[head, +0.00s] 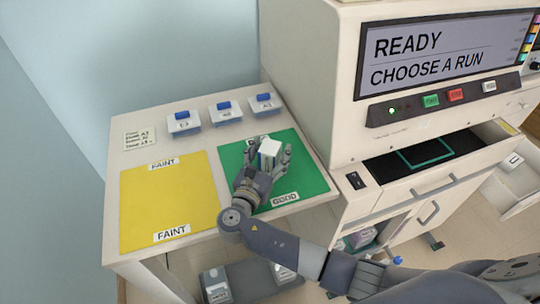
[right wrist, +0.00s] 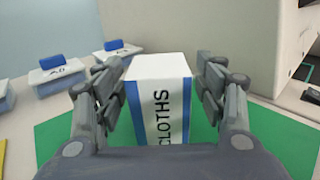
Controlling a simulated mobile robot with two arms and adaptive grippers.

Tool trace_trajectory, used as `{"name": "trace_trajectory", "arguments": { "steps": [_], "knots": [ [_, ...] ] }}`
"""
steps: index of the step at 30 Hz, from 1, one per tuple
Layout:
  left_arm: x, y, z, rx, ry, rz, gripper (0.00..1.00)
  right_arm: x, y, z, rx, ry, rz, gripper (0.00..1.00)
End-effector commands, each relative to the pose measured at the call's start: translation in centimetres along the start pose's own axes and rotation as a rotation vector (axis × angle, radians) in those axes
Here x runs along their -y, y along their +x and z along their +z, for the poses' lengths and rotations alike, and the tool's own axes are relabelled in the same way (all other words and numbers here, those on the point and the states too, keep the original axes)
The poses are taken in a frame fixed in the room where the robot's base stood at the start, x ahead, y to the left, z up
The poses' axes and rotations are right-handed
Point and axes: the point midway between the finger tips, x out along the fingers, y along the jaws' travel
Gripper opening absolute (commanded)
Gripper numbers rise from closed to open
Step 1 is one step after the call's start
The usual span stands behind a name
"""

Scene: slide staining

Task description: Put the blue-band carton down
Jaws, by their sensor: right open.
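The blue-band carton (head: 270,152) is a white box with blue edges, standing upright on the green GOOD mat (head: 309,173). In the right wrist view the carton (right wrist: 158,100) reads CLOTHS and stands between my fingers. My right gripper (head: 267,161) is open around it, and in the wrist view a gap shows on each side between the fingers (right wrist: 160,92) and the carton. The carton's lower part is hidden by my gripper. My left gripper is not in view.
A yellow FAINT mat (head: 168,203) lies left of the green one. Several small blue-topped boxes (head: 225,112) line the table's back. A machine (head: 440,60) with a READY screen and an open drawer (head: 425,155) stands close on the right.

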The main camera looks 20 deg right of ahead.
Motion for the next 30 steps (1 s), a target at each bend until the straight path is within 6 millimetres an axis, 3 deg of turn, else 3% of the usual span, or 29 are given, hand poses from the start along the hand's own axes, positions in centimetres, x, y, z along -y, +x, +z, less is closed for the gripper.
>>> {"name": "trace_trajectory", "arguments": {
  "steps": [4, 10, 23, 30],
  "knots": [
    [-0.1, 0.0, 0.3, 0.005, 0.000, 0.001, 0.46, 0.0, -0.1, -0.1, -0.001, 0.000, 0.001, 0.63],
    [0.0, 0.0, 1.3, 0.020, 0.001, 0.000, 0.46, 0.0, -0.1, -0.1, -0.001, 0.000, 0.001, 0.17],
    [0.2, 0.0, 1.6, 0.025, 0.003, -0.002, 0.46, 0.0, -0.1, 0.2, -0.001, 0.000, 0.001, 0.13],
    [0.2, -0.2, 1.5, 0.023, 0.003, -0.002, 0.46, -0.1, -0.1, 2.8, 0.000, 0.005, 0.001, 0.13]
  ]
}}
